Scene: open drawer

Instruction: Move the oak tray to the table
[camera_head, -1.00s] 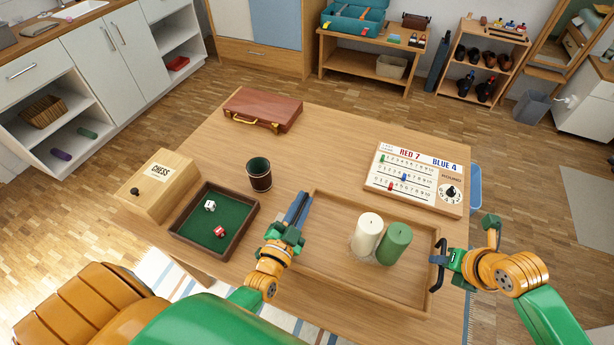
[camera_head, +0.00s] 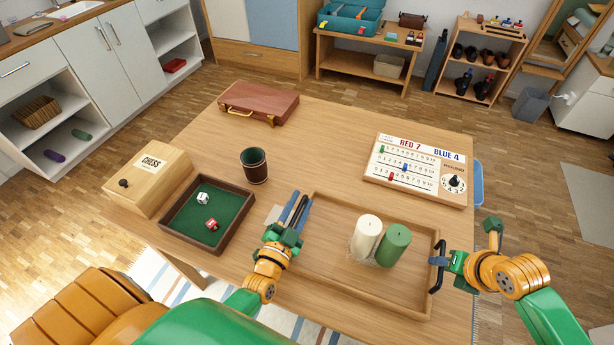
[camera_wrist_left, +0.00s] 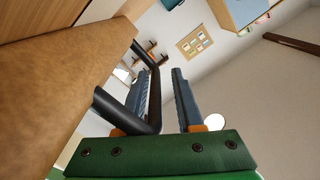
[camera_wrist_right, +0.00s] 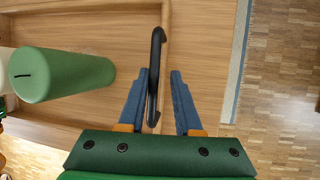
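The oak tray (camera_head: 340,283) rests flat on the wooden table near its front edge. My right gripper (camera_head: 447,261) is at the tray's right side. In the right wrist view its fingers are apart, with the black right handle (camera_wrist_right: 157,60) between them, nearer the left finger.
The table (camera_head: 335,135) also holds a dice tray (camera_head: 243,222), a dice cup (camera_head: 255,166), a chess box (camera_head: 150,180), a brown briefcase (camera_head: 260,102) and a scoreboard (camera_head: 415,170). The table's back middle is clear. A low shelf bench (camera_head: 370,72) stands behind.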

